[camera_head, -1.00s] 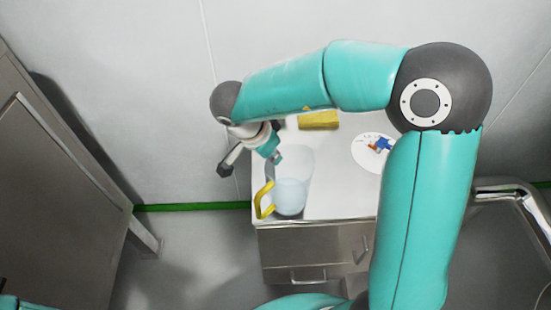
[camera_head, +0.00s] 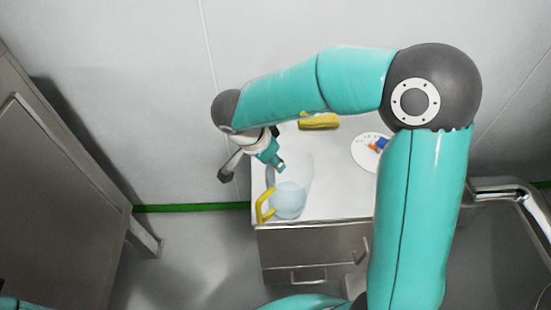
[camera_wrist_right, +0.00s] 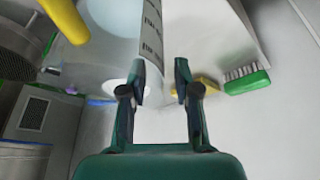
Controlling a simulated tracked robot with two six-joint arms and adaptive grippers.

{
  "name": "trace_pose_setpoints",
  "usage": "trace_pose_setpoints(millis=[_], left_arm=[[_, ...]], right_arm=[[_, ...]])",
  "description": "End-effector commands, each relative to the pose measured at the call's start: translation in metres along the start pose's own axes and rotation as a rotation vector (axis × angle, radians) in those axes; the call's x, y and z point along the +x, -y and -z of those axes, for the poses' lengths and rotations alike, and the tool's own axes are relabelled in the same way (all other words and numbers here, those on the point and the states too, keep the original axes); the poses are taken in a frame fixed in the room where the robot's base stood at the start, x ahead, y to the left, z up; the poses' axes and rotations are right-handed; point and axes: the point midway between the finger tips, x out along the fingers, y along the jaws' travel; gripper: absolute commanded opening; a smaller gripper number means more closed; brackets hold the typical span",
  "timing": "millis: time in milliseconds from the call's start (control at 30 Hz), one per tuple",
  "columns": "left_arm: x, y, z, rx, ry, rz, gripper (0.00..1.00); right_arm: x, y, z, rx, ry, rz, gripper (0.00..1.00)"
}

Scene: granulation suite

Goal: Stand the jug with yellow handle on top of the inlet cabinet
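The clear jug (camera_head: 290,200) with a yellow handle (camera_head: 265,206) stands upright at the front left of a white-topped drawer unit (camera_head: 335,200). Its handle points left. My right gripper (camera_head: 279,165) is at the jug's upper part. In the right wrist view the gripper (camera_wrist_right: 160,82) has its fingers apart, with nothing clearly held between them. The jug's marked wall (camera_wrist_right: 151,35) and handle (camera_wrist_right: 62,18) show beside the left finger. A grey metal cabinet (camera_head: 50,190) stands at the left; I cannot tell whether it is the inlet cabinet. My left gripper is out of view.
A yellow object (camera_head: 318,121) lies at the back of the white top. A round white plate (camera_head: 366,150) with small coloured marks lies right of the jug, partly behind my arm. A green brush (camera_wrist_right: 246,80) shows in the wrist view. A metal rail is at the right.

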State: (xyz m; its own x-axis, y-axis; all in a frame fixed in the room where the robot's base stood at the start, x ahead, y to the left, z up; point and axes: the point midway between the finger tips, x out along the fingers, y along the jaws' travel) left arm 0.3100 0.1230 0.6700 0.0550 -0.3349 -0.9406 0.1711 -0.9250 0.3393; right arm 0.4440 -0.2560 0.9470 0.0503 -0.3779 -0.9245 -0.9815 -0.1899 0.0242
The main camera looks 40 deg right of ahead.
Motion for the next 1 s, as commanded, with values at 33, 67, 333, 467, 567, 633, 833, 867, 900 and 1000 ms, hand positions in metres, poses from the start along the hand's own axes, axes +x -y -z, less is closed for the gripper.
trace_pose_setpoints(millis=[33,67,333,467,567,633,833,867,900,1000], left_arm=[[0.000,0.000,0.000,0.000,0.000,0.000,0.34],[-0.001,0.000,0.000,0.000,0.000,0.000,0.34],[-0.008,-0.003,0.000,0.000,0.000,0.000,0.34],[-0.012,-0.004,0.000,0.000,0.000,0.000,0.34],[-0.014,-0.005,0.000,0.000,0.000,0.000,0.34],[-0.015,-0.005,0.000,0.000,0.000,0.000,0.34],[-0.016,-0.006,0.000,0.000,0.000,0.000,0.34],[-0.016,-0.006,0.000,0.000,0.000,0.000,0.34],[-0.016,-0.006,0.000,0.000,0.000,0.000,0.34],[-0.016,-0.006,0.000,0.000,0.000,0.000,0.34]], right_arm=[[-0.003,0.000,0.000,0.000,0.000,0.002,0.31],[-0.005,0.001,0.000,0.000,0.000,0.003,0.31],[-0.049,0.001,0.001,0.001,-0.001,0.006,0.31],[-0.076,0.001,0.001,0.001,-0.001,0.006,0.31],[-0.094,0.001,0.001,0.002,0.001,0.005,0.31],[-0.104,0.001,0.001,0.001,-0.001,0.005,0.31],[-0.120,0.000,0.001,0.001,0.000,0.001,0.31],[-0.120,0.000,0.000,0.001,0.000,0.001,0.31],[-0.121,0.000,0.000,0.001,0.000,0.001,0.31],[-0.121,0.000,0.001,0.001,0.000,0.000,0.31]])
